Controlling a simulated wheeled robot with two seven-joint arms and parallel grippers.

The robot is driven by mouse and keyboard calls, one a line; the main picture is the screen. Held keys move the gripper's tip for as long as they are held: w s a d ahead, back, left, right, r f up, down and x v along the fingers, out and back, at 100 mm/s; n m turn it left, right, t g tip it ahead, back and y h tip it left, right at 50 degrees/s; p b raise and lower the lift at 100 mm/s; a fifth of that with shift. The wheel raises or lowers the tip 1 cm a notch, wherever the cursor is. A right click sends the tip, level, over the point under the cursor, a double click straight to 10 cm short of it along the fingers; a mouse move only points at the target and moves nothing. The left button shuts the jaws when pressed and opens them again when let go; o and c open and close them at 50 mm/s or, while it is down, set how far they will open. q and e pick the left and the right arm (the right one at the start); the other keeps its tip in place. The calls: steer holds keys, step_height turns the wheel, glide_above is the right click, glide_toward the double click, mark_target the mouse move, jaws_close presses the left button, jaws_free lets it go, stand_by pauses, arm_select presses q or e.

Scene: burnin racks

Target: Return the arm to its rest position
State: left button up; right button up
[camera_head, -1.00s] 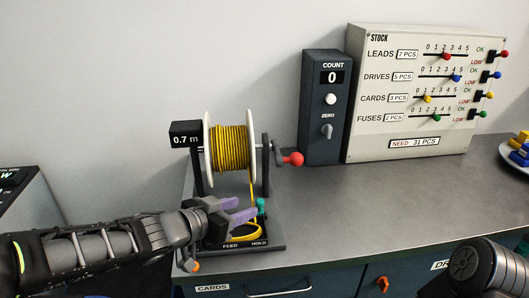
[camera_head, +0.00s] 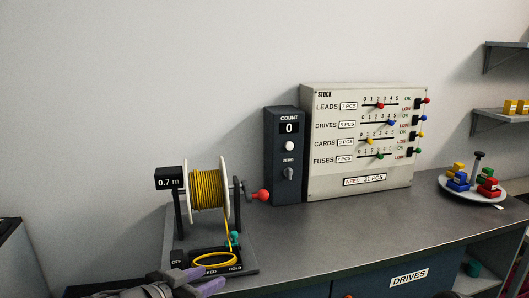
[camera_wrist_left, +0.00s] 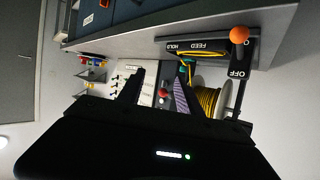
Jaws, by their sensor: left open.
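My left gripper (camera_head: 208,279) is at the bottom edge of the head view, in front of the spool stand's base (camera_head: 250,268). Its purple-padded fingers are apart with nothing between them, and most of the arm is below the picture. In the left wrist view the open fingers (camera_wrist_left: 157,76) point toward the bench, with the spool and counter beyond them. My right gripper is not in view.
The yellow wire spool (camera_head: 206,190) with a red-knobbed crank (camera_head: 263,195) stands on the grey bench (camera_head: 330,235). Behind are the counter box (camera_head: 285,160) and stock board (camera_head: 365,185). A plate (camera_head: 462,194) of coloured parts sits at right. The bench's middle is clear.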

arm_select(q)
steer(key=s+d+f+n+g+y, duration=0.1)
steer(key=s+f+n+g, duration=0.2)
steer(key=f, duration=1.1)
steer(key=s+d+f+n+g+y, duration=0.15)
steer(key=s+f, duration=0.25)
steer(key=f, duration=0.9)
steer(key=s+d+f+n+g, duration=0.3)
steer(key=s+f+g, duration=0.3)
steer(key=s+f, duration=1)
steer(key=s+n, duration=0.1)
steer(key=s, duration=0.2)
steer(key=shift+g, duration=0.35)
steer(key=shift+d+f, duration=0.1)
